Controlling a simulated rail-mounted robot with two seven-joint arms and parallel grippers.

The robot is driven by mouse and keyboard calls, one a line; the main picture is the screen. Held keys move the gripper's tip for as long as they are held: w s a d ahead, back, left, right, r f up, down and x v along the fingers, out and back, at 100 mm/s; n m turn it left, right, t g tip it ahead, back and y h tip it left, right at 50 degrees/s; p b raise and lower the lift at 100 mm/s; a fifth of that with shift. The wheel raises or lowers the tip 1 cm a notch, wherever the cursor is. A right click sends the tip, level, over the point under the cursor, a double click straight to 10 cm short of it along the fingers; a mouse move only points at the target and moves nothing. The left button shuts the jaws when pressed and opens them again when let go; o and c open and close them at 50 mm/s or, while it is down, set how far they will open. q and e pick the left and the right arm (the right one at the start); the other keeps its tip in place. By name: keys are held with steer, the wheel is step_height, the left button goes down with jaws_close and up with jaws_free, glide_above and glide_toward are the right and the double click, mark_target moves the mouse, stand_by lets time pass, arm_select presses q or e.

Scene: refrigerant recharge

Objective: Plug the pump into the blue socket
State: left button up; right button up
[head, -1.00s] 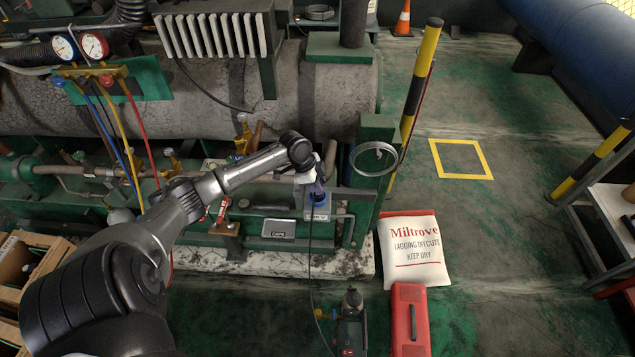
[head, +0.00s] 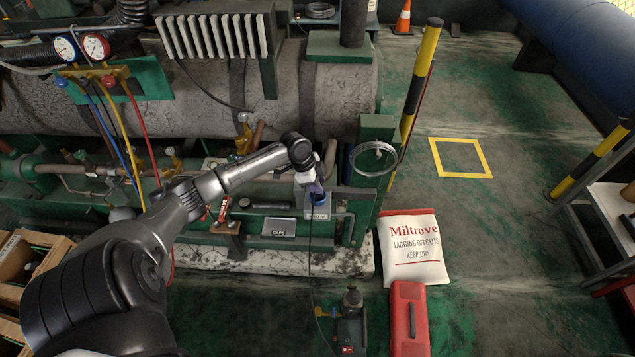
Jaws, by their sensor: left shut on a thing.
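The blue socket (head: 319,211) is a small blue and grey box on the green frame, right of centre. My left gripper (head: 313,187) is right above it, shut on the pump's plug, which is mostly hidden by the fingers. I cannot tell whether the plug is seated in the socket or just over it. A thin black cable (head: 310,250) hangs from there to the floor. The pump (head: 350,325) stands on the floor at the bottom centre, dark with a red switch. My right gripper is not in view.
A caps tray (head: 279,227) lies on the frame left of the socket. A handwheel (head: 374,158) is close on the right. A Miltrove sack (head: 413,250) and a red case (head: 409,315) lie on the floor. Gauges (head: 80,47) with hoses hang at the upper left.

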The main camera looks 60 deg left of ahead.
arm_select(q)
steer(key=shift+p, duration=0.45)
stand_by(0.5)
steer(key=shift+f, duration=0.45)
stand_by(0.4)
steer(key=shift+f+b, duration=0.4)
steer(key=shift+f, duration=0.35)
steer(key=shift+f, duration=0.4)
steer(key=o, duration=0.9)
steer(key=shift+p+v, duration=2.25)
steer(key=shift+v, duration=4.7)
steer(key=shift+a, duration=0.1)
